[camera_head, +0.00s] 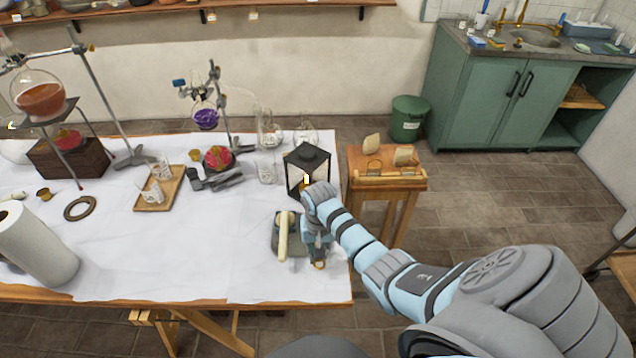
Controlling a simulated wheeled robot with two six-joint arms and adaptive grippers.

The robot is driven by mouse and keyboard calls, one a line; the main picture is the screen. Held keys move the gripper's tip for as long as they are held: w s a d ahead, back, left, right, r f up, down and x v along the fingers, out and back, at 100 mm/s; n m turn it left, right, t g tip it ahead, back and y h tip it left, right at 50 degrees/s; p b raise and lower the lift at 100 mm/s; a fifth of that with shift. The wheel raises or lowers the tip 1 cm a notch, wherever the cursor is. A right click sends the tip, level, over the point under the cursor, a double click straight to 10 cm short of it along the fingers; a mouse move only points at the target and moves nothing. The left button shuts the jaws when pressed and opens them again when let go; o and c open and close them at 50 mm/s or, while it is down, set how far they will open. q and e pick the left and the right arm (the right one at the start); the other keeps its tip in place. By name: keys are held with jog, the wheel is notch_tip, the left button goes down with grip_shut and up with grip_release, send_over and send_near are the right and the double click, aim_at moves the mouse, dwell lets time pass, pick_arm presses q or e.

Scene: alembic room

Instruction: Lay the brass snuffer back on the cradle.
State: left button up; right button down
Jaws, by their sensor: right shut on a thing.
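My right gripper (317,250) reaches down over the right front part of the white-covered table and is shut on a small brass piece, which I take to be the snuffer (318,265). Only its lower end shows; the gripper hides the rest. Just left of the gripper is a dark grey-green block (276,250) with a cream rod (284,235) lying along it. I cannot tell for sure whether this block is the cradle. A black lantern (307,158) with a lit flame stands behind the gripper. My left gripper is not in view.
Glassware (268,130), a dark metal clamp (215,180) and a small wooden tray (160,188) stand farther back on the table. A paper roll (35,245) is at the left. A wooden stool (415,183) stands to the right. The table's front middle is clear.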

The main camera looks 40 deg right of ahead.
jog(key=shift+s, duration=0.2)
jog(key=c, duration=1.4)
grip_release()
jog(key=shift+c, duration=0.2)
